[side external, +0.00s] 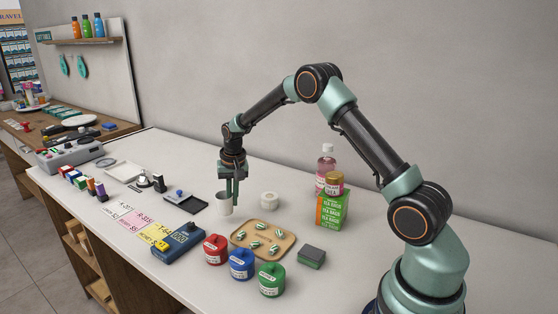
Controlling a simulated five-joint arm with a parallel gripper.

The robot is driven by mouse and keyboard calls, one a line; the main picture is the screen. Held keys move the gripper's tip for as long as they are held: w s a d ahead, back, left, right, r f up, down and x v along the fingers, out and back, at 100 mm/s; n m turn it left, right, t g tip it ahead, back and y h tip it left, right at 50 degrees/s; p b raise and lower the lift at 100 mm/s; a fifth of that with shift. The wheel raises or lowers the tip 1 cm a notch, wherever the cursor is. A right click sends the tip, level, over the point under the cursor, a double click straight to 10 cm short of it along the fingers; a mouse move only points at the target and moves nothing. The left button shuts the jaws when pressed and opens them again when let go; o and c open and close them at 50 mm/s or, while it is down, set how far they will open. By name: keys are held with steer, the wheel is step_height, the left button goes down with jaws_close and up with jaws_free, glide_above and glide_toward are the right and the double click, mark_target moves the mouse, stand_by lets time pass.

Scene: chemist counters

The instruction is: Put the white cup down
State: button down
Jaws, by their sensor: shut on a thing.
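The white cup (223,204) is small and stands upright at the middle of the white counter. My gripper (232,196) points straight down from the arm at the cup. It is shut on the cup's right side, with its fingers at the rim. The cup's base is at or very near the counter; I cannot tell whether it touches. Part of the cup's right side is hidden behind the fingers.
A white roll (269,200) stands right of the cup, a dark tray (187,204) left of it. A wooden tray (247,251) with several small items lies in front. Red (216,250), blue (241,264) and green (271,279) pots stand nearer. A green box (332,209) stands right.

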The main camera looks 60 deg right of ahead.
steer(key=shift+f, duration=1.75)
steer(key=shift+f, duration=0.1)
steer(key=c, duration=1)
jaws_free()
step_height(320, 180, up, 12)
steer(key=s, duration=0.2)
steer(key=s+a+r+n+t, duration=0.2)
steer(key=s+a+r+n, duration=0.2)
steer(key=s+a+r, duration=0.45)
steer(key=s+a+n, duration=0.1)
steer(key=s, duration=0.3)
steer(key=s+a+r+n+t, duration=0.1)
steer(key=s+n, duration=0.1)
steer(key=s, duration=0.3)
steer(key=s+a+r+n+t, duration=0.1)
steer(key=s+a, duration=0.1)
steer(key=s, duration=0.2)
steer(key=shift+s+r, duration=0.2)
steer(key=shift+r, duration=0.05)
